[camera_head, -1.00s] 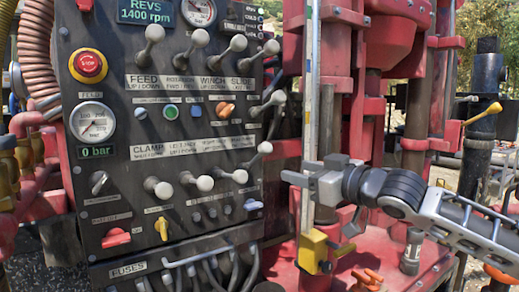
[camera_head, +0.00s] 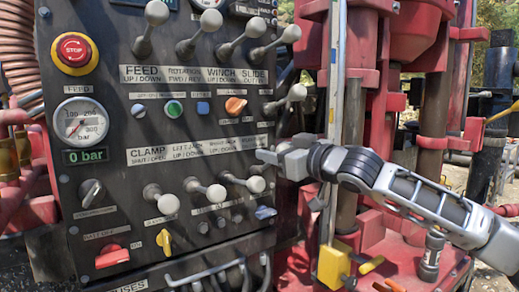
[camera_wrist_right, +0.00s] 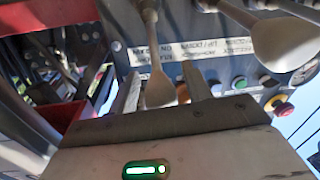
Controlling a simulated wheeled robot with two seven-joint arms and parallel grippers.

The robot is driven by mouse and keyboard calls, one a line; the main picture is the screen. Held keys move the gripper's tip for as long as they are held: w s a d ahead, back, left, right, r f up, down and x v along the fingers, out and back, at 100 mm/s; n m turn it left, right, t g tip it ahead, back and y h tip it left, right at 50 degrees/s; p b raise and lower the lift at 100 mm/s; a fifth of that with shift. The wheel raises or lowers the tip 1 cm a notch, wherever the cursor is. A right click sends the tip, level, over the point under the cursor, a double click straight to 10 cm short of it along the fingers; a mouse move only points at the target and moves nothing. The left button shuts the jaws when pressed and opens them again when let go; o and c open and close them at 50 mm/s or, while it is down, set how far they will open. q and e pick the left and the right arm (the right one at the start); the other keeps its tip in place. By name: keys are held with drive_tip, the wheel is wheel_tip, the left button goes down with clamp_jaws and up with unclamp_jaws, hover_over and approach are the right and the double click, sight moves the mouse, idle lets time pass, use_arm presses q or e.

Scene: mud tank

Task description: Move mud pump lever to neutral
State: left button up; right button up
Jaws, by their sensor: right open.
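My right gripper (camera_head: 270,157) is at the right edge of the black control panel (camera_head: 110,225), in front of the lower lever row. Its jaws are open. In the right wrist view, a pale lever knob (camera_wrist_right: 160,90) shows between the two fingers (camera_wrist_right: 162,98), with a visible gap to one side. That lever's ball is mostly hidden behind the gripper in the head view. I cannot read for sure which label marks the mud pump lever. Other lower levers beside it, such as one lever knob (camera_head: 256,184), point out and down. My left gripper is not in view.
A red emergency stop (camera_head: 74,51) and a gauge (camera_head: 81,121) sit at left. Red rig framework (camera_head: 375,215) with a yellow block (camera_head: 333,264) stands at right.

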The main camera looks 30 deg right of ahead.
drive_tip(key=shift+w, duration=0.35)
